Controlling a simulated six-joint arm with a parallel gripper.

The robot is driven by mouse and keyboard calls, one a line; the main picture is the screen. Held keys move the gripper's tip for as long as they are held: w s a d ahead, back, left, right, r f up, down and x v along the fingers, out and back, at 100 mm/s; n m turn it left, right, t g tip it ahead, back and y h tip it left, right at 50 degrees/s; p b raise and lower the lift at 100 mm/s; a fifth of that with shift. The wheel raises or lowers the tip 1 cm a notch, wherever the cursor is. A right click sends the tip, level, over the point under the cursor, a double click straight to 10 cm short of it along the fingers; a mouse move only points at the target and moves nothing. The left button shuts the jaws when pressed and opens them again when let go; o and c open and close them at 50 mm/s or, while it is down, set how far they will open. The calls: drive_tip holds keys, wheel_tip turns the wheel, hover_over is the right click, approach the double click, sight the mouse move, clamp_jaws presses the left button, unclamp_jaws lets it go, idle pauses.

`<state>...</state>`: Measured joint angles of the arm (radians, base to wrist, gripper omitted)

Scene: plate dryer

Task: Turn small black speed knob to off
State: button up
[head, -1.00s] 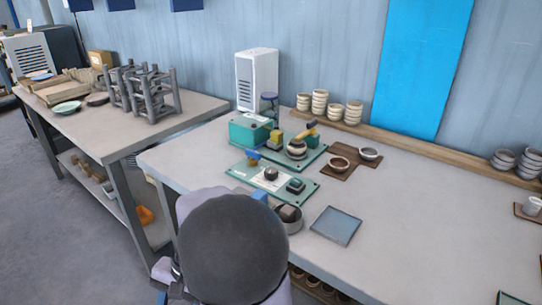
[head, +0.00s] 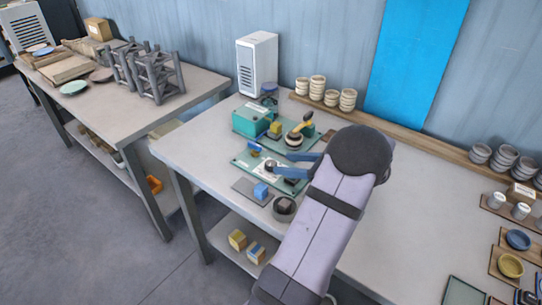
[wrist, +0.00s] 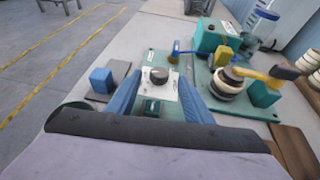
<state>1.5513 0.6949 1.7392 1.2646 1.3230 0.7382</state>
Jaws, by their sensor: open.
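The small black knob (wrist: 158,75) sits on a white panel (wrist: 160,92) on a green board (wrist: 150,58) in the wrist view. My gripper (wrist: 160,79) is open, with one blue finger on each side of the knob and visible gaps between. Whether the fingers are level with the knob or above it, I cannot tell. In the head view my gripper (head: 281,165) reaches from the right over the same green board (head: 243,160), and its fingers partly cover the panel area. The knob's pointer direction is too small to read.
A blue lever (wrist: 176,48) stands on the board behind the knob. A dark green-topped block (wrist: 152,106) lies in front of it. A blue block (wrist: 101,80) is at left. A second board holds a teal box (wrist: 212,36) and a round stack with a yellow handle (wrist: 228,82).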

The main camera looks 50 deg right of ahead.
sight(273, 163)
drive_tip(key=shift+s+f, duration=0.1)
drive_tip(key=shift+f, duration=0.1)
drive_tip(key=shift+p+x, duration=0.8)
drive_tip(key=shift+x, duration=2.9)
drive_tip(key=c, duration=1.1)
